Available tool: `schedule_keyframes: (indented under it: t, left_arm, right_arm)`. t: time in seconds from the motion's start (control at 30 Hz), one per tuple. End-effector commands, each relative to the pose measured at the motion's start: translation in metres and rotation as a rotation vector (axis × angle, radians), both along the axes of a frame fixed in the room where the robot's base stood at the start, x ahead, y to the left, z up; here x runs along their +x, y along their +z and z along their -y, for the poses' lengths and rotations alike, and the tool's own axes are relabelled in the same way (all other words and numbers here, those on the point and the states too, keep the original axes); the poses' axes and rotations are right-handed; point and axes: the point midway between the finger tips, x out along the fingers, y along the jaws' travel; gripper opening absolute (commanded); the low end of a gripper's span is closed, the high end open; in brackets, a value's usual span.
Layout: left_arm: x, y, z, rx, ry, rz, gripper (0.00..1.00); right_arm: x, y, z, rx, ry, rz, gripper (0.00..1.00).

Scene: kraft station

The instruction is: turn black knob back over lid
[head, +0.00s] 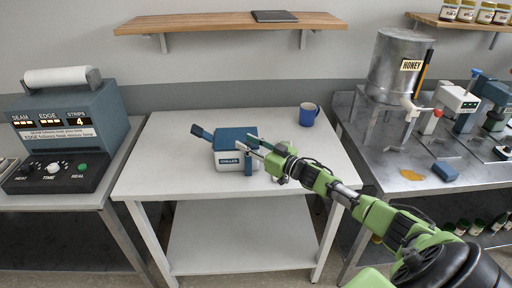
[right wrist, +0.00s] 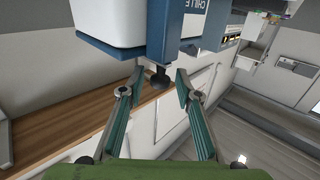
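The chiller is a white box (head: 229,160) with a blue lid (head: 236,138), standing on the middle table. A blue handle with a dark end (head: 198,131) sticks out at its left. In the right wrist view the box (right wrist: 108,20) is overhead, with a blue arm (right wrist: 160,40) ending in a black knob (right wrist: 160,77). My right gripper (head: 248,143) is at the chiller's front right. In the wrist view its fingers (right wrist: 158,88) are open, with the knob between their tips; contact is not clear. My left gripper is out of view.
A blue mug (head: 308,115) stands behind and right of the chiller on the white table (head: 165,165). A sealing machine (head: 70,120) is at the left. A metal honey tank (head: 398,65) stands on the right bench. A wall shelf (head: 220,23) hangs above.

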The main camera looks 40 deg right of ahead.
Motion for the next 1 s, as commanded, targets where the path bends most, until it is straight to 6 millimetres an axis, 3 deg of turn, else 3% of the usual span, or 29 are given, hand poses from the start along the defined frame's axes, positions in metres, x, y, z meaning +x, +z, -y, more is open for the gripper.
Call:
schedule_keyframes:
  t: [0.7,1.0]
  left_arm:
    - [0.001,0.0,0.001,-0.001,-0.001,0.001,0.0]
    - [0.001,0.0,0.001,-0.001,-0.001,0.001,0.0]
  right_arm:
    - [-0.095,-0.001,0.025,-0.002,0.0,-0.003,0.31]
    - [-0.113,0.0,0.03,-0.001,0.0,-0.001,0.31]
